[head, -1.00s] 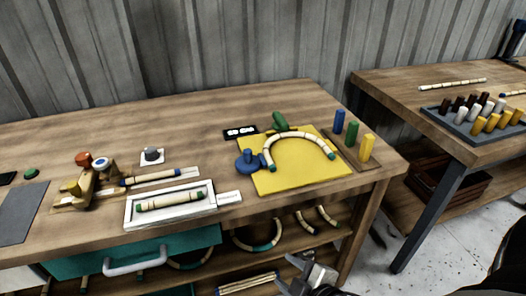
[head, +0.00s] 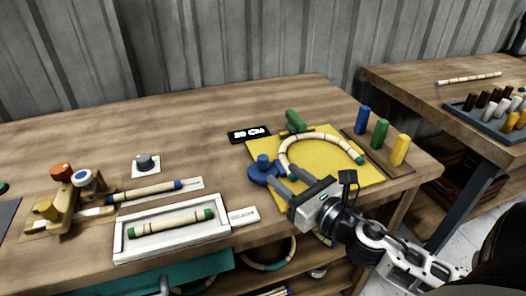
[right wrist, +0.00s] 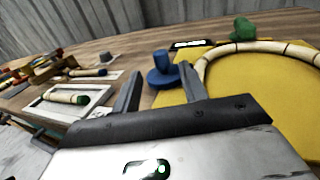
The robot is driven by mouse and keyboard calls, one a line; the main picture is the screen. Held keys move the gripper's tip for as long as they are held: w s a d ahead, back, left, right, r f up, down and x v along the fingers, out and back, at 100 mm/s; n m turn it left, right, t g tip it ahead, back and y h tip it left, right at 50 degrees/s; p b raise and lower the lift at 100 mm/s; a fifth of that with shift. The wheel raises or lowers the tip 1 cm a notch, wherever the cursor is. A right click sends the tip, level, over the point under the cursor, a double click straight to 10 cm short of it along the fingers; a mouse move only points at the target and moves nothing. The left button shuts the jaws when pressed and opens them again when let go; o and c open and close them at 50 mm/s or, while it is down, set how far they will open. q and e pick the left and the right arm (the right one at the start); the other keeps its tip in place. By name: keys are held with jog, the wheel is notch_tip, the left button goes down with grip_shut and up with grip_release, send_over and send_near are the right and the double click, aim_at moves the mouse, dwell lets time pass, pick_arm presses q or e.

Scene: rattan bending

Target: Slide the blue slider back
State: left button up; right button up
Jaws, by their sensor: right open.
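The blue slider (head: 263,171) is a round disc with an upright knob, at the left edge of the yellow board (head: 345,187). It also shows in the right wrist view (right wrist: 164,75), ahead of and between my fingers. My right gripper (head: 281,179) is open, with its fingertips close to the slider's near side; I cannot tell whether they touch it. A bent rattan arc (head: 318,139) lies on the yellow board, with a green slider (head: 295,121) behind it. My left gripper is not in view.
A black display (head: 249,134) stands behind the slider. A white tray (head: 172,252) with a straight rattan piece lies to the left, beside a wooden jig (head: 70,205). Blue, green and yellow pegs (head: 381,133) stand in a rack at the right.

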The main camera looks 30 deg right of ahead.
aim_at(267, 161)
jog(key=w, duration=0.2)
jog(key=w+p, duration=0.1)
jog(key=w, duration=0.5)
jog(key=shift+w+a+f, duration=0.1)
jog(key=shift+w+a, duration=0.15)
jog(key=shift+a, duration=0.05)
